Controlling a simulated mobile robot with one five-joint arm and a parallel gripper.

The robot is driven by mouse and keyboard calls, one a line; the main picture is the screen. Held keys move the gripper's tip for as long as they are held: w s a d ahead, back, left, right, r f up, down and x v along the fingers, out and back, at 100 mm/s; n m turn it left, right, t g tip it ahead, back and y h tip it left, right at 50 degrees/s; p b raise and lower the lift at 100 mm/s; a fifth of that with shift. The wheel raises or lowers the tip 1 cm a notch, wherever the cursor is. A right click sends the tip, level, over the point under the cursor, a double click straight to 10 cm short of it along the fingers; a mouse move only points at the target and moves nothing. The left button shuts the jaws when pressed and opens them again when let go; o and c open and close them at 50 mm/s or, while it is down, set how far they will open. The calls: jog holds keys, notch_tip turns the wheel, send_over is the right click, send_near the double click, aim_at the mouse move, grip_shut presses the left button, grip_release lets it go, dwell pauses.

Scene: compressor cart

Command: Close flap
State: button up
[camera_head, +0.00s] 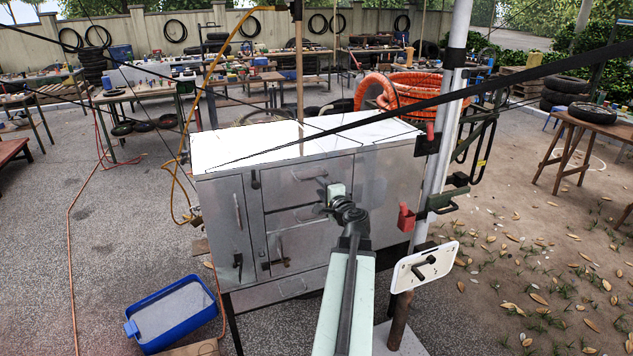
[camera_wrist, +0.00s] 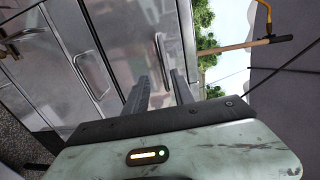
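A grey metal cabinet (camera_head: 345,235) with a bright white top stands in the middle of the head view. Its front has several panels with bar handles: a tall left door (camera_head: 228,225), an upper middle panel (camera_head: 290,190) and lower ones. All look about flush; I cannot tell which is the flap or whether one is ajar. My gripper (camera_head: 336,190) is in front of the upper middle and right front. In the wrist view my gripper (camera_wrist: 158,78) has two fingers apart with nothing between them. A metal panel (camera_wrist: 125,40) and a bar handle (camera_wrist: 91,76) are beyond and left of the fingers.
A blue bin (camera_head: 172,312) is on the ground at left. An orange hose coil (camera_head: 425,90) is behind. Ground at far left is mostly clear.

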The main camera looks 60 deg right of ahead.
aim_at(310, 176)
jog(key=x, duration=0.6)
jog(key=shift+w+d+f+b, duration=0.1)
jog(key=shift+b, duration=0.2)
jog(key=c, duration=0.5)
grip_shut()
dwell(0.5)
